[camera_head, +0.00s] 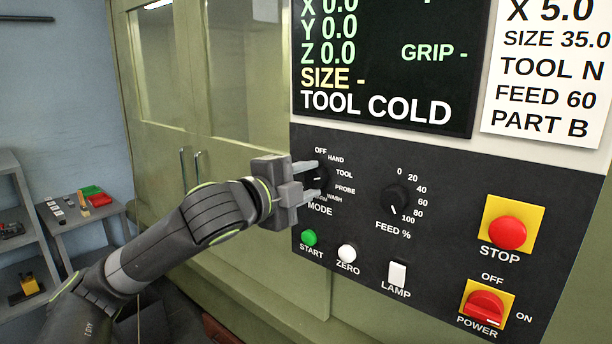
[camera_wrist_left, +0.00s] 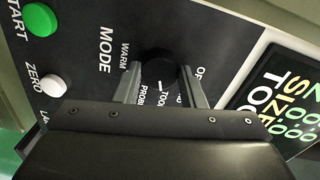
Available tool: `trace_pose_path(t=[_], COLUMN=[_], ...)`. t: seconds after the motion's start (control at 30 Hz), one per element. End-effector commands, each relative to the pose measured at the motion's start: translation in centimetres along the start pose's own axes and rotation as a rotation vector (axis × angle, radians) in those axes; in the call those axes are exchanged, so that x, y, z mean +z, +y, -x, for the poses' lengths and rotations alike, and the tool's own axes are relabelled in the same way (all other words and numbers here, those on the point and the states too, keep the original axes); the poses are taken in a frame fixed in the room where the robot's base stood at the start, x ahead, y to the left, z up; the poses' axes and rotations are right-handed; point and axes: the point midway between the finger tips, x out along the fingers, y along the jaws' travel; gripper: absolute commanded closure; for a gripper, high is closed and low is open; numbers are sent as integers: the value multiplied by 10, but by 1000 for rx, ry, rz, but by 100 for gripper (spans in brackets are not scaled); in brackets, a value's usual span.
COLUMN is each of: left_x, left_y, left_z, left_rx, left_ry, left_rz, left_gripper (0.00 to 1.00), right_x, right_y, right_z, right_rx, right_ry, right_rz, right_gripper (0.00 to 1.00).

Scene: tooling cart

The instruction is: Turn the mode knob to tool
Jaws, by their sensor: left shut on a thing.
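The black mode knob (camera_head: 320,179) is on the dark control panel, with OFF, HAND, TOOL, PROBE and WASH printed around it. My left gripper (camera_head: 311,181) is at the knob, one finger above it and one below, shut on it. The left wrist view shows the knob (camera_wrist_left: 158,64) between the two fingers (camera_wrist_left: 161,84). A short white mark on the knob points roughly towards the TOOL label (camera_wrist_left: 164,101); the gripper body hides part of the labels there. My right gripper is not in view.
Below the knob are the green START button (camera_head: 309,237), white ZERO button (camera_head: 347,252) and LAMP switch (camera_head: 397,273). The FEED knob (camera_head: 395,200) is to the right, then the red STOP button (camera_head: 508,232) and POWER switch (camera_head: 484,305). The screen (camera_head: 385,60) above reads TOOL COLD.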

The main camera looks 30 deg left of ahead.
Motion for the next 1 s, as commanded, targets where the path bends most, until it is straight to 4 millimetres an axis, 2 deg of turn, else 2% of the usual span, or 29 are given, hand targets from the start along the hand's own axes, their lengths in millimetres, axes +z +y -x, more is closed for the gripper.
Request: trace_pose_path(t=[0.63,0.67,0.8,1.0], left_x=[0,0,0,0], left_y=[1,1,1,0], left_z=[0,0,0,0], left_rx=[2,2,2,1], left_ry=[-3,-3,-3,-3], left_rz=[-50,-50,-50,-50], left_gripper=[86,61,43,42], right_x=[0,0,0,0], right_y=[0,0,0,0], right_z=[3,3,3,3], right_rx=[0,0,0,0], right_ry=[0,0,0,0], right_rz=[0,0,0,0], right_gripper=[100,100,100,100])
